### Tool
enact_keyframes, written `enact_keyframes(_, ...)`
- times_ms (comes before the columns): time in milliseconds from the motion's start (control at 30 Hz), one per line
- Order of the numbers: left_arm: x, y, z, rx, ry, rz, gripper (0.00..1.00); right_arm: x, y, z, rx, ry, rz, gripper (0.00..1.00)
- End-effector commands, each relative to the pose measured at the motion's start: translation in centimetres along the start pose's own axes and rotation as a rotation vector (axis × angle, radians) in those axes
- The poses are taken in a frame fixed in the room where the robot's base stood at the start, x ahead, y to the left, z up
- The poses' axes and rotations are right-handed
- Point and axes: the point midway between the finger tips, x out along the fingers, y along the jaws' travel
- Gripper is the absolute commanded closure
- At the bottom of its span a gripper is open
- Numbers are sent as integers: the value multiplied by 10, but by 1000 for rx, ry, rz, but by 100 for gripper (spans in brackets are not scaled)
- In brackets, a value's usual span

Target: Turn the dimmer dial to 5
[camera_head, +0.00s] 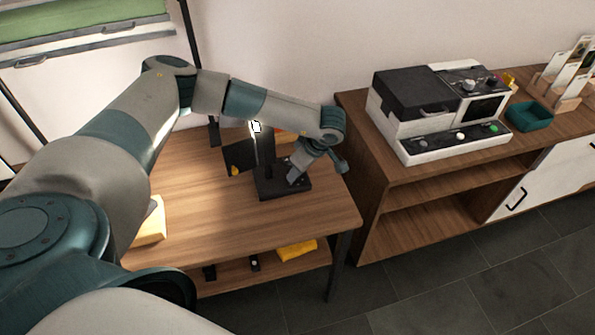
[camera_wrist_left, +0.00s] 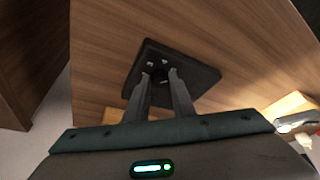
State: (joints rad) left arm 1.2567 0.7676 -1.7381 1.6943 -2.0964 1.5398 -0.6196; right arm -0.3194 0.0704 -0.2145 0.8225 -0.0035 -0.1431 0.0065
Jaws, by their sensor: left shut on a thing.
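A dark square plate (camera_head: 270,190) lies on the right part of the wooden table, and it also shows in the wrist view (camera_wrist_left: 198,75). A small dark dial (camera_wrist_left: 158,73) sits on the plate, with pale marks around it that are too small to read. My left gripper (camera_head: 294,179) points down over the plate. In the wrist view the fingertips of my left gripper (camera_wrist_left: 160,76) stand on either side of the dial and are closed on it. The dial's setting is not readable, and the dial is hidden by the gripper in the head view.
The wooden table (camera_head: 210,215) is mostly bare in front. A dark upright (camera_head: 267,150) with a bright lamp rises behind the plate. A yellow item (camera_head: 297,250) lies on the lower shelf. A cabinet (camera_head: 365,165) at right bears a white-and-black machine (camera_head: 420,121) and a teal tray (camera_head: 529,117).

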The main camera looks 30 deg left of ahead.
Motion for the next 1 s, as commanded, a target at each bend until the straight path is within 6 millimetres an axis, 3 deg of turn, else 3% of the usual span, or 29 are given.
enact_keyframes(133, -1, 1, -1, -1, 1, 1, 100, 0, 0, 0, 0, 0, 0, 100)
enact_keyframes(167, -1, 1, -1, -1, 1, 1, 75, 0, 0, 0, 0, 0, 0, 100)
enact_keyframes(233, -1, 1, -1, -1, 1, 1, 59, 0, 0, 0, 0, 0, 0, 100)
enact_keyframes(667, -3, 0, 0, -2, 0, 0, 59, 1, 0, 1, 0, -1, 0, 100)
enact_keyframes(867, -19, 1, 0, 0, -1, 1, 59, 4, -1, -9, 0, 23, -1, 100)
enact_keyframes(1000, -41, 1, 1, -1, -2, 3, 59, 8, -3, -24, 1, 61, -4, 100)
